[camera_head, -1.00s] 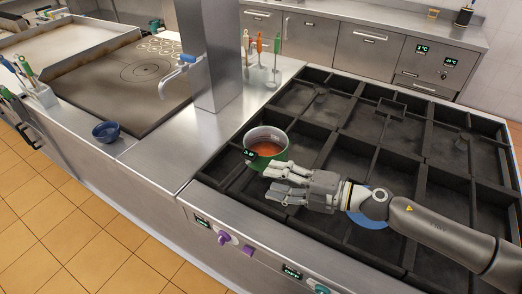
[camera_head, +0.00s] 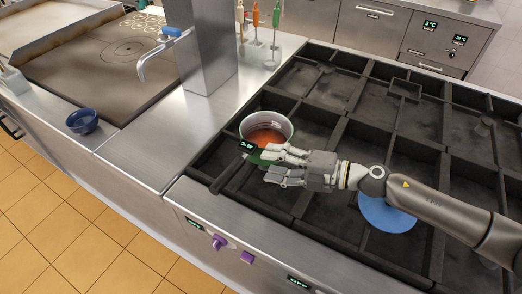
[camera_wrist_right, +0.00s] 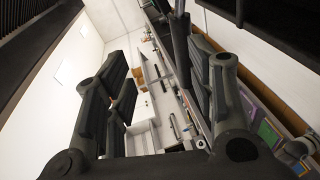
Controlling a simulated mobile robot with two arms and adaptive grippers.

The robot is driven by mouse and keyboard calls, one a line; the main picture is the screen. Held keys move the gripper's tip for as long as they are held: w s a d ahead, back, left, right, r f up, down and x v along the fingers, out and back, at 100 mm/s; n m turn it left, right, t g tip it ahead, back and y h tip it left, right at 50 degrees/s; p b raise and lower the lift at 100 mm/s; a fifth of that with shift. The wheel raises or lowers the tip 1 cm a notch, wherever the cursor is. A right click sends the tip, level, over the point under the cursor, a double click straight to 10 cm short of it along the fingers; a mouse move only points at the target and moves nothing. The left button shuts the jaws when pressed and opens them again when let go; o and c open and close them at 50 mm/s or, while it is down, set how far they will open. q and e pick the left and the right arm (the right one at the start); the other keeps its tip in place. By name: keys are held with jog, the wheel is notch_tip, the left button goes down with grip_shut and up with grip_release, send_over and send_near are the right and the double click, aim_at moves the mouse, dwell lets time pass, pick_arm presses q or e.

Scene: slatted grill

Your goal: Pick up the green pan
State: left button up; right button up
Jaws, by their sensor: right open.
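The green pan (camera_head: 267,121) sits on the slatted grill near its left front corner. It has a pale inner wall and holds reddish-orange contents. A dark handle (camera_head: 229,178) seems to run from it toward the front left. My right gripper (camera_head: 267,167) is open, just in front of the pan, with its fingers pointing left. The upper finger overlaps the pan's green front side; I cannot tell whether it touches. In the right wrist view the fingers (camera_wrist_right: 160,75) stand apart with nothing visibly held between them, and the pan does not show. My left gripper is not in view.
The grill's dark raised bars (camera_head: 343,130) surround the pan. A blue disc (camera_head: 388,214) lies beneath my right arm. A metal column (camera_head: 207,50) with a tap stands behind left. A blue bowl (camera_head: 82,121) sits on the left counter. The steel strip left of the grill is clear.

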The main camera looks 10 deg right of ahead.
aim_at(243, 163)
jog(key=w+a+f, duration=0.1)
jog(key=a+f, duration=0.1)
jog(key=a, duration=0.1)
jog(key=w+a+f, duration=0.1)
jog(key=shift+w+a+f, duration=0.15)
jog(key=shift+w+f, duration=0.1)
jog(key=shift+w, duration=0.05)
jog(key=shift+f+p+x, duration=0.2)
jog(key=shift+p+x, duration=0.2)
jog(key=shift+x, duration=1.1)
jog(key=shift+f+p+x, duration=0.15)
jog(key=shift+p+x, duration=0.25)
jog(key=shift+x, duration=1.1)
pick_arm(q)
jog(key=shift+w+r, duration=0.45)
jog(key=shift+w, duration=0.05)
pick_arm(e)
grip_shut()
jog(key=shift+w+r, duration=0.15)
